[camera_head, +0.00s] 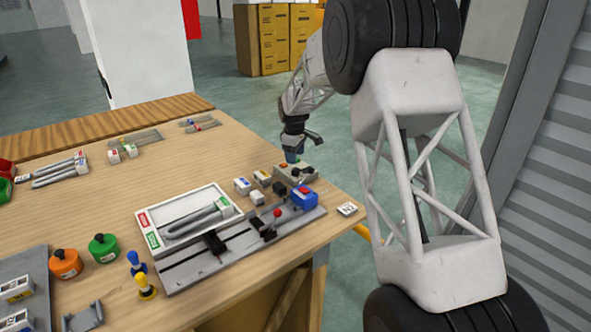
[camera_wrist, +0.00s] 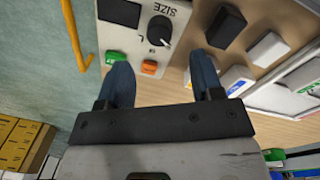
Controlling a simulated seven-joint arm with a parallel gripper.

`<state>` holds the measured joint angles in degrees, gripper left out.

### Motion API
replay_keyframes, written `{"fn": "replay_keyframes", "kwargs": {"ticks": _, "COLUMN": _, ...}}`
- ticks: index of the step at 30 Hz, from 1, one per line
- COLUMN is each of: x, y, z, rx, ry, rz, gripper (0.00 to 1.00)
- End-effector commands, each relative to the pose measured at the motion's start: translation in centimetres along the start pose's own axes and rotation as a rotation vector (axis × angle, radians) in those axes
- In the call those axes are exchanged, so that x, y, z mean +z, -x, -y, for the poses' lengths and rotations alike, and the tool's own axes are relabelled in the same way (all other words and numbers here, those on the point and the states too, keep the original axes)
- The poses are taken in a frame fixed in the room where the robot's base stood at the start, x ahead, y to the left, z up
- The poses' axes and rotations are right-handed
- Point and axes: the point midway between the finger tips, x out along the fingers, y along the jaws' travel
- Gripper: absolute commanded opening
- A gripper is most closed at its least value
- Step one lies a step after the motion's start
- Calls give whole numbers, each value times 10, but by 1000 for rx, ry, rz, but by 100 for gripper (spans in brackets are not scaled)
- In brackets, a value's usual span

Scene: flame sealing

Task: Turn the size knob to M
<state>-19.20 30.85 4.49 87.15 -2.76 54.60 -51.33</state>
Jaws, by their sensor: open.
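The black size knob (camera_wrist: 160,29) is on a light control panel (camera_wrist: 131,41), beside the printed word SIZE, in the wrist view. A letter L is readable next to the knob; the other marks are too small to read surely. A pale pointer mark shows on the knob's lower right side, but I cannot tell which letter it indicates. My gripper (camera_wrist: 163,78) is open, its two blue fingers apart and empty, with the knob beyond the fingertips and not between them. In the head view my gripper (camera_head: 292,156) hangs over the control box (camera_head: 299,174) at the table's far right.
A green button (camera_wrist: 116,57) and an orange button (camera_wrist: 150,67) sit on the panel near the fingers. Several small blocks (camera_head: 243,185) stand left of the box. A grey rail fixture with a blue part (camera_head: 304,197) lies in front. The table edge is close.

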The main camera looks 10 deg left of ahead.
Motion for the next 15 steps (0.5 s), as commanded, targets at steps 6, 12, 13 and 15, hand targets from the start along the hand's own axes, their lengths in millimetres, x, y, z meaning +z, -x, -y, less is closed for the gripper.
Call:
{"fn": "replay_keyframes", "kwargs": {"ticks": 6, "x": 0, "y": -25, "z": 0, "rx": -1, "ry": 0, "rz": 1, "gripper": 60}}
{"fn": "replay_keyframes", "kwargs": {"ticks": 12, "x": 0, "y": -48, "z": 0, "rx": 0, "ry": 0, "rz": 0, "gripper": 60}}
{"fn": "replay_keyframes", "kwargs": {"ticks": 13, "x": 0, "y": -51, "z": 0, "rx": 0, "ry": 0, "rz": 0, "gripper": 60}}
{"fn": "replay_keyframes", "kwargs": {"ticks": 15, "x": 0, "y": -57, "z": 0, "rx": 0, "ry": 0, "rz": 0, "gripper": 60}}
